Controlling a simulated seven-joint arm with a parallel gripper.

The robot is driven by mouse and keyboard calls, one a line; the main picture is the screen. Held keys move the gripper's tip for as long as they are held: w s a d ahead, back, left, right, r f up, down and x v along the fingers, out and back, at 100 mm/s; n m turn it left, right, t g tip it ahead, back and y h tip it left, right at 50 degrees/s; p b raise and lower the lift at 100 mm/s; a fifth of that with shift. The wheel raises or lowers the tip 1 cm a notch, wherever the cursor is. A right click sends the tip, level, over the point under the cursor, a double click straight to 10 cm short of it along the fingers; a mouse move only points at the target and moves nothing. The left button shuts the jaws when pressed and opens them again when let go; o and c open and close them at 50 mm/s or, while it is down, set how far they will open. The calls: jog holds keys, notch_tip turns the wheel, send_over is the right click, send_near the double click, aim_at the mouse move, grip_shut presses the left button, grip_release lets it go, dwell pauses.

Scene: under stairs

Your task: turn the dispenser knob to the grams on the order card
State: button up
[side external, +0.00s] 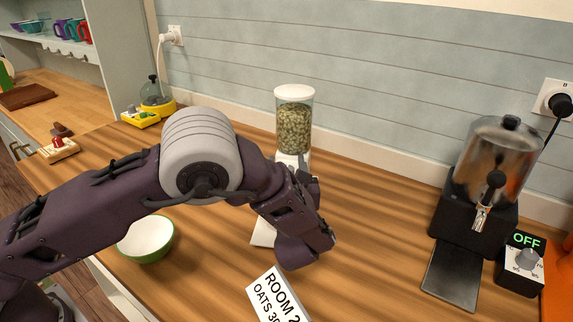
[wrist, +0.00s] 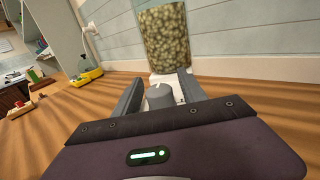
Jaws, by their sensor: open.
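The dispenser (side external: 294,124) has a clear cylinder filled with greenish-brown pieces above a white body; my arm hides much of the body. The cylinder also shows at the top of the wrist view (wrist: 165,36). A grey knob (wrist: 159,96) sits low on the dispenser's front, between the two fingers of my gripper (wrist: 162,79). The fingers are open, one on each side of it; I cannot tell whether either touches it. The order card (side external: 272,296) stands at the bottom, reading "ROOM 2" and "OATS 30", with its right and lower parts cut off.
A green bowl (side external: 147,239) stands on the wooden counter left of the dispenser. A metal urn (side external: 503,150) and a control box reading "OFF" (side external: 522,266) stand at the right. A yellow-based glass dome (side external: 157,96) is at the back left. Counter between dispenser and urn is clear.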

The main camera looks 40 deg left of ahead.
jog(key=shift+c, duration=0.4)
grip_shut()
jog(key=shift+w, duration=0.1)
jog(key=m+t+h, duration=0.1)
jog(key=h, duration=0.1)
jog(key=m+t+h, duration=0.1)
jog(key=m+h, duration=0.1)
jog(key=m+t+h, duration=0.1)
jog(key=h, duration=0.1)
jog(key=shift+w+d+m, duration=0.15)
jog(key=shift+d+m, duration=0.15)
jog(key=shift+d, duration=0.1)
jog(key=shift+w+d+m+t+h, duration=0.1)
jog(key=shift+d+m+t+h, duration=0.1)
jog(key=shift+m+h, duration=0.85)
jog(key=shift+d+m+t+h, duration=0.15)
jog(key=shift+m+h, duration=0.3)
jog(key=shift+h, duration=1.4)
jog(key=shift+o, duration=0.4)
grip_release()
